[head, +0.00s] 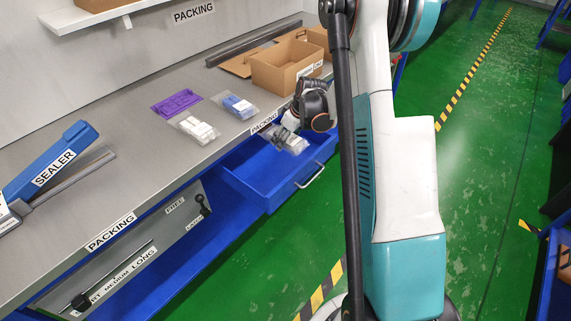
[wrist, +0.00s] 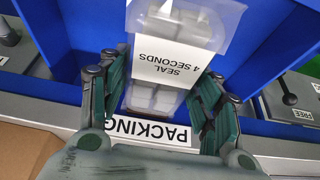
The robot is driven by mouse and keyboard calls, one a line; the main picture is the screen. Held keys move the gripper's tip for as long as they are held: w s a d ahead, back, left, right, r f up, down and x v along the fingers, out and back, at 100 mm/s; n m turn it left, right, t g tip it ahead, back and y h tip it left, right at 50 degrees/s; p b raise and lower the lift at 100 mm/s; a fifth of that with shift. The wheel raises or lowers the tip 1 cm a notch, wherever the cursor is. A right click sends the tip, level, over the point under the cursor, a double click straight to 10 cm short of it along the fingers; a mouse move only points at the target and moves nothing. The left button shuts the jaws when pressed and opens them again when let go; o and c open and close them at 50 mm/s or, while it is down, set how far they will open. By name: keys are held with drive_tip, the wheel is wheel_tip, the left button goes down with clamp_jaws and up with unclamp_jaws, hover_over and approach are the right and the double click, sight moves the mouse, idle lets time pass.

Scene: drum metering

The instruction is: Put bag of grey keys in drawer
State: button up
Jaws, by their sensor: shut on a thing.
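The clear bag of grey keys (head: 291,142) hangs from my gripper (head: 277,131) over the open blue drawer (head: 243,184) in the head view. In the wrist view the bag (wrist: 163,99) lies between the two green-lined fingers, with a white label reading "SEAL 4 SECONDS". My gripper is shut on the bag. The blue drawer interior (wrist: 265,70) shows beyond and around the bag. I cannot tell how far the bag is above the drawer floor.
On the grey bench lie a bag of white keys (head: 195,128), a bag of blue keys (head: 238,106) and a purple bag (head: 175,102). A cardboard box (head: 283,76) stands behind my gripper. A blue sealer (head: 50,165) is at the left. The bench edge borders the drawer.

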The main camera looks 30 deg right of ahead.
sight(297, 142)
wheel_tip(297, 142, down, 12)
drive_tip(key=b, duration=0.4)
drive_tip(key=shift+f, duration=0.15)
drive_tip(key=shift+a, duration=0.1)
drive_tip(key=o, duration=1.3)
drive_tip(key=p+v, duration=0.4)
drive_tip(key=v, duration=0.8)
